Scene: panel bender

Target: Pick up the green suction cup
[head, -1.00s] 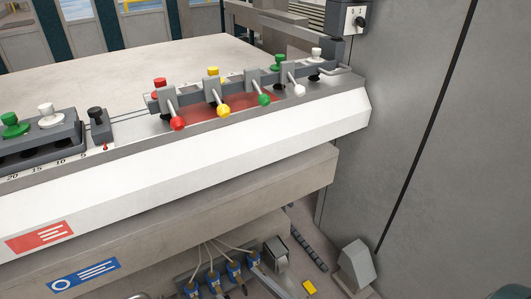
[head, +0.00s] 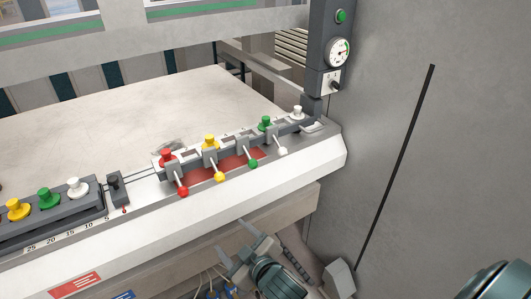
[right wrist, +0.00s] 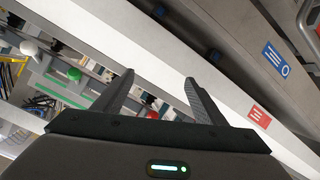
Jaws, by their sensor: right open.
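One green suction cup (head: 265,122) sits in the right-hand row on the machine's front ledge, between a yellow cup (head: 209,142) and a white cup (head: 297,111). Another green cup (head: 48,197) stands in the left rack, between a yellow and a white one. My right gripper (head: 240,246) is open and empty, in front of and below the ledge, apart from both green cups. Its open fingers also show in the right wrist view (right wrist: 158,82). A small green shape shows there too, but I cannot tell which thing it is. My left gripper is not in view.
Levers with red, yellow, green (head: 252,162) and white balls stick out before the right-hand row. A grey post with a gauge (head: 339,52) stands at its right end, beside a grey wall (head: 440,130). The table (head: 130,110) behind the ledge is bare.

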